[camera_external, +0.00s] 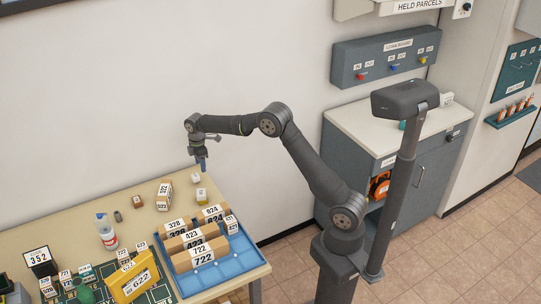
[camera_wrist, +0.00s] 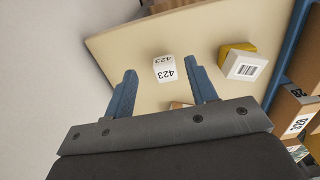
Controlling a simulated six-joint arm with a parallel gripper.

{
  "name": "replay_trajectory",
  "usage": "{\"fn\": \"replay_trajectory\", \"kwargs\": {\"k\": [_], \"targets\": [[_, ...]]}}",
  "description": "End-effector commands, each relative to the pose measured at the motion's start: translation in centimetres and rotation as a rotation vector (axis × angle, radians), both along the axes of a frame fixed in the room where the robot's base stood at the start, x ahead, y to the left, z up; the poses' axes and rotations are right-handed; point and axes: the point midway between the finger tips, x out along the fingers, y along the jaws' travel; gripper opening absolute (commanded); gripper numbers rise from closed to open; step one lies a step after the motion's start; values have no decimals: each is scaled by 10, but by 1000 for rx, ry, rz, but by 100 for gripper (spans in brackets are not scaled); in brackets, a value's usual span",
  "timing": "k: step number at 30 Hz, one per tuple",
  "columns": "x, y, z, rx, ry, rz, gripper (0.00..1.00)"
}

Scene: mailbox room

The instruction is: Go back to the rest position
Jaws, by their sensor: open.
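My gripper (camera_external: 203,164) is raised above the back right part of the table (camera_external: 133,187), near the wall. In the wrist view its two blue fingers (camera_wrist: 163,92) are apart, with nothing held between them. A small white box marked 423 (camera_wrist: 164,70) lies on the table and shows between the fingers in that view. It looks below the gripper and apart from it. A white and yellow box with a barcode (camera_wrist: 242,65) lies to its right.
A blue tray (camera_external: 208,276) holds several numbered boxes at the table's right end. A bottle (camera_external: 106,232), a tall box marked 522 (camera_external: 164,195) and a yellow box marked 622 (camera_external: 133,280) stand on the table. A grey cabinet (camera_external: 425,165) stands right, behind my arm.

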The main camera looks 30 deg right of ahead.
Motion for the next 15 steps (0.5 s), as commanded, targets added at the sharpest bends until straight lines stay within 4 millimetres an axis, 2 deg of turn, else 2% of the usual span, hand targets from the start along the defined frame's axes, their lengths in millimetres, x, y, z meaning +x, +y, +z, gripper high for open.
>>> {"fn": "replay_trajectory", "kwargs": {"k": [12, 15], "targets": [[0, -73, 44, 0, 0, -2, 52], [-3, -83, 52, 0, 0, 6, 52]]}}
